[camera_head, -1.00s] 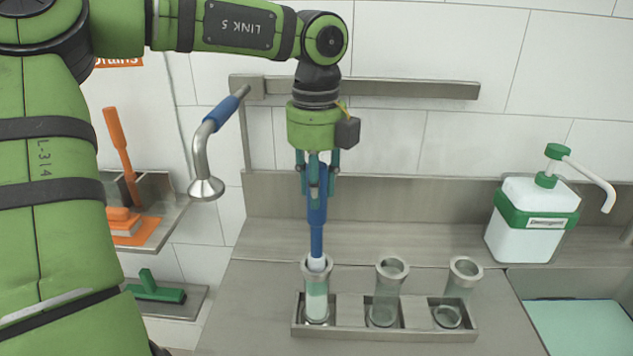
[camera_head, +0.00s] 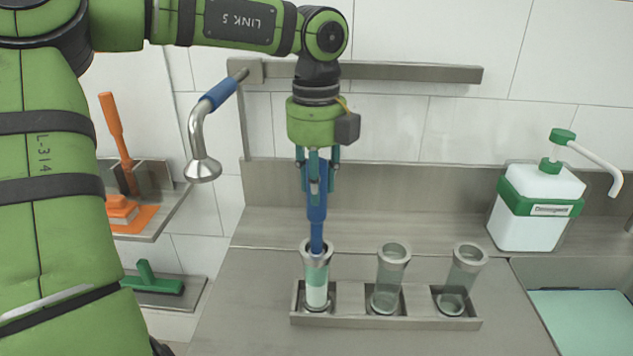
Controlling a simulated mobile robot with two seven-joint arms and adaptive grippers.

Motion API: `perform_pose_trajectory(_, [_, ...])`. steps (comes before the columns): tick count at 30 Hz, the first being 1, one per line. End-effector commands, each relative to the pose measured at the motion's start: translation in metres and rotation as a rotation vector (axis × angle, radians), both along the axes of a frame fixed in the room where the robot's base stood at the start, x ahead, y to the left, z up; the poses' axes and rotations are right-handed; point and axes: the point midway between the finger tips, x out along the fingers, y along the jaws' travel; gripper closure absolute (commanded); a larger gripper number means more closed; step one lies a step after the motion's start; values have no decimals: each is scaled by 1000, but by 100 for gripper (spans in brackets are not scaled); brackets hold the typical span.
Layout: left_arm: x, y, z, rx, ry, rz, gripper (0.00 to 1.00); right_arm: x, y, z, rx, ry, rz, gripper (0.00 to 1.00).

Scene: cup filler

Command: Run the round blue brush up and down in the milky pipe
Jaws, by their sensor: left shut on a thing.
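My left gripper (camera_head: 316,185) is shut on the blue brush (camera_head: 317,210) and holds it upright by its handle. The brush's lower end is inside the leftmost pipe, the milky pipe (camera_head: 317,285), which looks whitish inside and stands in a metal rack (camera_head: 345,321). The brush head is inside the pipe and hard to make out through the milky wall. Two clear pipes stand in the same rack, one in the middle (camera_head: 389,280) and one at the right (camera_head: 462,280). My right gripper does not show.
A blue-handled spray head (camera_head: 203,168) hangs left of my gripper. A white soap dispenser (camera_head: 535,220) with a green band stands at the right, beside a basin with a pale green board (camera_head: 580,320).

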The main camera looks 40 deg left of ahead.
Motion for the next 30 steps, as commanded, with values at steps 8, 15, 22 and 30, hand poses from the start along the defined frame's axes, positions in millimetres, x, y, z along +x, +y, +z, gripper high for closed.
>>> perform_pose_trajectory(8, [0,0,34,2,-1,0,100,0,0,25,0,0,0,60])
perform_pose_trajectory(15, [0,0,58,0,-2,1,100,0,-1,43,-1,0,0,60])
perform_pose_trajectory(22, [0,0,73,1,0,0,100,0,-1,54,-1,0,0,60])
perform_pose_trajectory(30, [0,0,71,1,0,0,100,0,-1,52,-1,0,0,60])
